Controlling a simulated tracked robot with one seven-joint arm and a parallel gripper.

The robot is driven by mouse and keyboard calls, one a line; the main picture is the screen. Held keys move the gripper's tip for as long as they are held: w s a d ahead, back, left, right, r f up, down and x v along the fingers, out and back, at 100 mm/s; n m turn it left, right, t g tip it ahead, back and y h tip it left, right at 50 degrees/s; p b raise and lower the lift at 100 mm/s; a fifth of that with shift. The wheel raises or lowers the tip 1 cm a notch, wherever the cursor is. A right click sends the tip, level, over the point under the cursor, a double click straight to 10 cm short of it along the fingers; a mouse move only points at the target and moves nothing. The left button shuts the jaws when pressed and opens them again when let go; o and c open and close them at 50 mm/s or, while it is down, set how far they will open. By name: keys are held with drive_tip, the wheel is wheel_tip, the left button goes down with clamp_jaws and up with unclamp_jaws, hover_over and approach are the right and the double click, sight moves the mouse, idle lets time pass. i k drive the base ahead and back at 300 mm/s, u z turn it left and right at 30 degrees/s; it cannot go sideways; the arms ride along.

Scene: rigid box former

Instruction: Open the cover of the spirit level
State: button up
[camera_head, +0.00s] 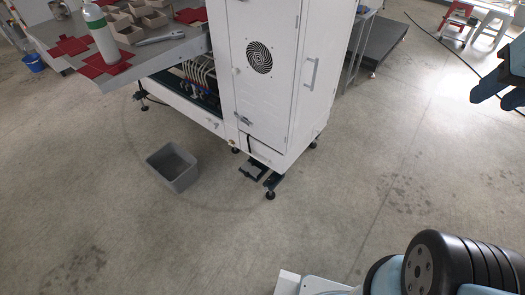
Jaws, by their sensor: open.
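I cannot make out a spirit level or its cover in this view. The tall white machine cabinet (270,75) stands at upper centre, with a round black fan grille (259,57), a door handle (311,73) and a latch (243,118). My gripper (488,100) is at the right edge, partly cut off by the frame. Its dark fingers are apart and hold nothing visible. It is well to the right of the cabinet, apart from it.
A worktable (185,47) at upper left bears a bottle (101,36), red box blanks and cartons. A grey bin (173,168) and a small dark pedal-like item (250,170) are on the floor. Open floor lies right of the cabinet. A red stool (457,20) stands far right.

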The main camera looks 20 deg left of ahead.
sight(254, 172)
drive_tip(key=u, duration=0.3)
drive_tip(key=i, duration=0.9)
drive_tip(key=u, duration=0.8)
drive_tip(key=k, duration=0.85)
drive_tip(key=u, duration=0.15)
drive_tip(key=i, duration=1.2)
drive_tip(key=z, duration=0.05)
